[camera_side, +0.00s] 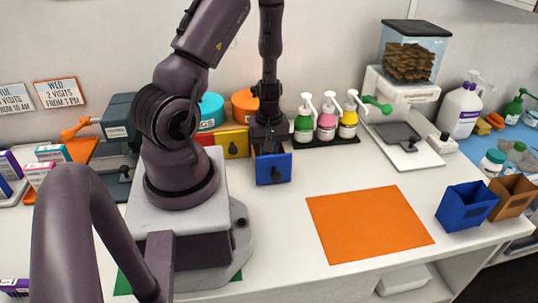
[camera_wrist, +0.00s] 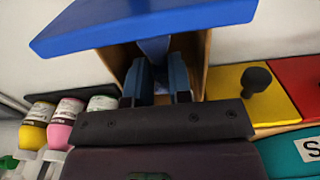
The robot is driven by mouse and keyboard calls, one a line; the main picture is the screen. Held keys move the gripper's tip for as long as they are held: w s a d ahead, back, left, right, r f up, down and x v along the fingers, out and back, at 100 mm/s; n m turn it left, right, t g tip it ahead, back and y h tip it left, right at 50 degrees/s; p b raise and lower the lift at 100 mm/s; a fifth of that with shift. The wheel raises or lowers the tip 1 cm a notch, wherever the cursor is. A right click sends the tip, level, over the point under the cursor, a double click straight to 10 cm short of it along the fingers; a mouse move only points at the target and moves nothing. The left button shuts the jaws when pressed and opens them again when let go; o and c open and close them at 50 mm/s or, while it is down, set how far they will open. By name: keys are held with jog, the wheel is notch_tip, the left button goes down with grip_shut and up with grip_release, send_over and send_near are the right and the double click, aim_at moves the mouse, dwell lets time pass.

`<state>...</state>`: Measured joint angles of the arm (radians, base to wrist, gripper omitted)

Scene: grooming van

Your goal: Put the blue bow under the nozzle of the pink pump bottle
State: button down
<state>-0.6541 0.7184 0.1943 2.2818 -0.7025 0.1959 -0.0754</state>
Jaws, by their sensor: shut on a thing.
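My gripper (camera_wrist: 160,88) points down inside the open blue-fronted drawer (camera_side: 273,169), seen close up in the wrist view (camera_wrist: 140,24). Its fingers are nearly together on a blue piece (camera_wrist: 155,46), which looks like the blue bow; most of it is hidden by the fingers and drawer. The side view hides the bow behind the drawer front. The pink pump bottle (camera_side: 326,124) stands upright right of the drawer, between a green and a yellow pump bottle. Its white nozzle (camera_side: 330,97) is on top. The pink bottle also shows in the wrist view (camera_wrist: 62,122), left of my gripper.
The green bottle (camera_side: 304,125) is nearest the drawer; the yellow one (camera_side: 348,122) is farther right. A yellow drawer (camera_side: 232,144) adjoins the open one. A feed dispenser (camera_side: 400,95) stands right of the bottles. An orange mat (camera_side: 368,224) lies clear in front. A blue bin (camera_side: 466,206) stands at right.

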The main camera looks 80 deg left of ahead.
notch_tip(320, 180, up, 8)
jog(key=shift+d+m, duration=0.15)
jog(key=shift+m, duration=0.15)
jog(key=shift+w+r+m, duration=0.1)
jog(key=shift+r+m, duration=0.1)
jog(key=shift+m, duration=0.3)
jog(key=w+d+r+m, duration=0.3)
jog(key=w+d+m, duration=0.5)
jog(key=d, duration=0.2)
jog(key=w+d+r+m, duration=0.4)
jog(key=w+d+m, duration=0.4)
jog(key=d, duration=0.3)
